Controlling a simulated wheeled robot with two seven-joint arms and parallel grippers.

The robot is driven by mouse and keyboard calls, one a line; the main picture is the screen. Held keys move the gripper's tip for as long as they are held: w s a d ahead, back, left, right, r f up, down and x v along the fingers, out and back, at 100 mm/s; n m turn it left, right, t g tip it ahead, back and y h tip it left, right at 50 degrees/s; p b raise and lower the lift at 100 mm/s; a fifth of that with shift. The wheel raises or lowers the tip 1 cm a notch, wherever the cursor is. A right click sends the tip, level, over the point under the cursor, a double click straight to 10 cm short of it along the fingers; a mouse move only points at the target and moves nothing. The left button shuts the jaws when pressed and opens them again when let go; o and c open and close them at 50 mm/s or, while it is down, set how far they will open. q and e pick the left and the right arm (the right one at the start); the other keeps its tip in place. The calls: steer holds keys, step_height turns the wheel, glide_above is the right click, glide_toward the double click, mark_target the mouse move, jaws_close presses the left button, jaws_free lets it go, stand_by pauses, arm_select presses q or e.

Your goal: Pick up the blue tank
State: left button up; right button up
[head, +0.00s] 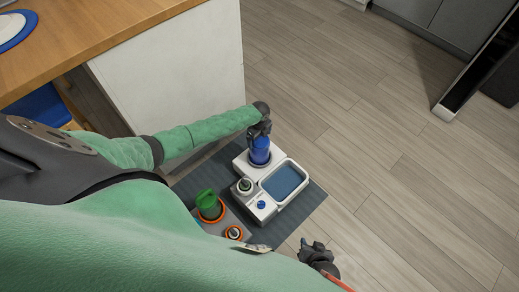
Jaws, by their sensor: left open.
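The blue tank (260,152) stands upright on the back part of a white pet dispenser (252,206) on the floor. My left gripper (260,133) points down at the top of the tank, with open jaws. Its fingers overlap the tank's upper end in the picture, and I cannot tell whether they touch it. My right gripper (318,255) is low in the picture, right of the dispenser and apart from it. Its jaws are too small and dark to read.
The dispenser has a basin with a blue inside (284,181) and stands on a dark grey mat (309,201). A white cabinet (175,70) with a wooden top stands behind.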

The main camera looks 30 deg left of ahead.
arm_select(q)
steer(key=c, duration=1.3)
steer(key=shift+r, duration=0.1)
